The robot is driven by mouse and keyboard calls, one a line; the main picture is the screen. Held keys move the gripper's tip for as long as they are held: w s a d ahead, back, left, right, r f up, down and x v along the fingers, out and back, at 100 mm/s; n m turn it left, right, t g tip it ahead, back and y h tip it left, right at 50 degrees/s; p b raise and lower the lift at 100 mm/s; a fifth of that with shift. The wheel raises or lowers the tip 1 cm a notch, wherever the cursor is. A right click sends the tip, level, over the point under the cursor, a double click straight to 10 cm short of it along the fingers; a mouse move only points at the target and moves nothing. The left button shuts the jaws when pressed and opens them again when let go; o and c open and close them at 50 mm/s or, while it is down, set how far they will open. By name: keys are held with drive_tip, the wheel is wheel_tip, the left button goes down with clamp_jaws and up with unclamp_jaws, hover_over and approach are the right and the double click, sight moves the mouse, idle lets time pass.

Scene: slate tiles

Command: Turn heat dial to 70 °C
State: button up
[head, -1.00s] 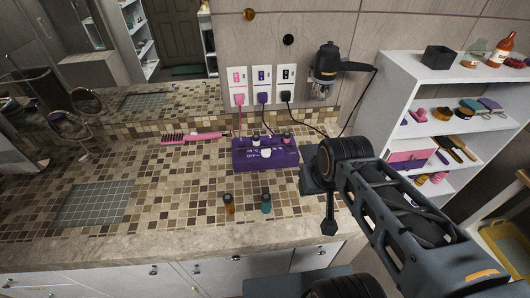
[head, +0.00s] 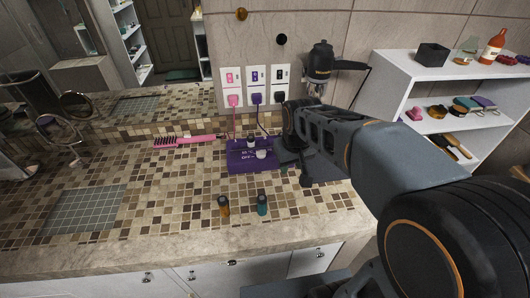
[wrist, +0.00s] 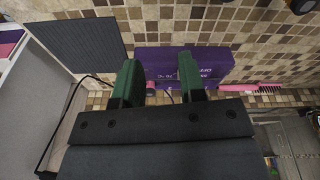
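A purple box (head: 240,157) with white markings stands on the tiled counter below the wall outlets. A white knob (head: 261,154) sits on its front part, and a dark knob with a pale top (head: 250,141) is behind it. The markings are too small to read, so I cannot tell where any dial points. My gripper (head: 284,160) is at the right end of the box and hides that end. In the wrist view my gripper (wrist: 158,66) has its two green fingers apart, with the purple box (wrist: 160,54) beyond them. No knob shows clearly between the fingers there.
Two small bottles, amber (head: 223,205) and teal (head: 262,204), stand in front of the box. A pink hairbrush (head: 185,140) lies to its left. Plugs and cords hang from the outlets (head: 256,86) behind. A white shelf (head: 400,75) stands at right.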

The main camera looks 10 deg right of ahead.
drive_tip(key=w+a+f+n+g+b, duration=0.15)
drive_tip(key=w+n, duration=0.25)
drive_tip(key=w, duration=0.4)
drive_tip(key=w+a+n, duration=0.3)
drive_tip(key=w+n, duration=0.1)
drive_tip(key=w, duration=0.3)
wheel_tip(320, 180, up, 5)
drive_tip(key=n, duration=0.6)
hover_over(265, 150)
wheel_tip(265, 150, down, 13)
drive_tip(key=shift+f+n+g, duration=0.1)
drive_tip(key=shift+n+g, duration=0.15)
drive_tip(key=shift+n, duration=0.75)
drive_tip(key=shift+c, duration=0.3)
clamp_jaws()
